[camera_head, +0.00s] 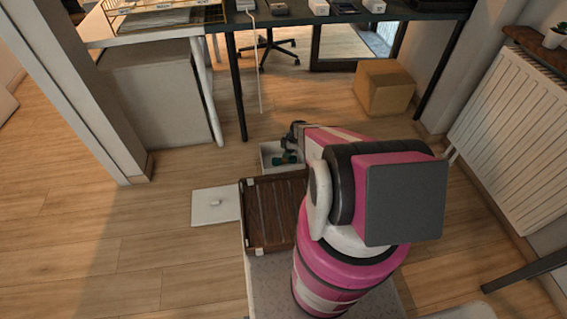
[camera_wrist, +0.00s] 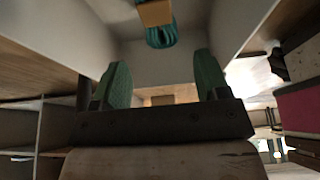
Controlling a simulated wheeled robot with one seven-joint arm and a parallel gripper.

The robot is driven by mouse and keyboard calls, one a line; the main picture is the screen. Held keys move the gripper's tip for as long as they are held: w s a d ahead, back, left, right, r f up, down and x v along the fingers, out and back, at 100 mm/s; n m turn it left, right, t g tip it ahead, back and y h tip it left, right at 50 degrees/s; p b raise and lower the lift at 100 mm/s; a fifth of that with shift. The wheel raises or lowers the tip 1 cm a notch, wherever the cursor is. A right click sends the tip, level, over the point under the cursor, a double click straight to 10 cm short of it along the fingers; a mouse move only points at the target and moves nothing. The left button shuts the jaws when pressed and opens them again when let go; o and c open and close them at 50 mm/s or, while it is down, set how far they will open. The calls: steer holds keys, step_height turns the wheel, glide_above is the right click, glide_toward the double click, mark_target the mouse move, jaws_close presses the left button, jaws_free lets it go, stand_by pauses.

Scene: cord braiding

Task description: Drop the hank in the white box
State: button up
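The white box (camera_head: 268,150) stands open on the floor beyond the brown slatted surface. In the wrist view its pale walls (camera_wrist: 225,25) surround the fingers. The hank (camera_wrist: 162,38) is teal with a tan band around it. It lies inside the box, past my fingertips and apart from them. Something teal also shows in the box in the head view, small and partly hidden by my arm. My gripper (camera_wrist: 158,68) points into the box with its two green-padded fingers spread and nothing between them.
A brown slatted wooden surface (camera_head: 272,215) lies just in front of the box. A flat white lid with a knob (camera_head: 216,204) lies on the floor to the left. A cardboard box (camera_head: 384,88) and a radiator (camera_head: 518,135) stand to the right.

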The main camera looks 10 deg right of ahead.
steer(key=shift+r, duration=0.1)
steer(key=v, duration=1)
steer(key=shift+d+r, duration=0.25)
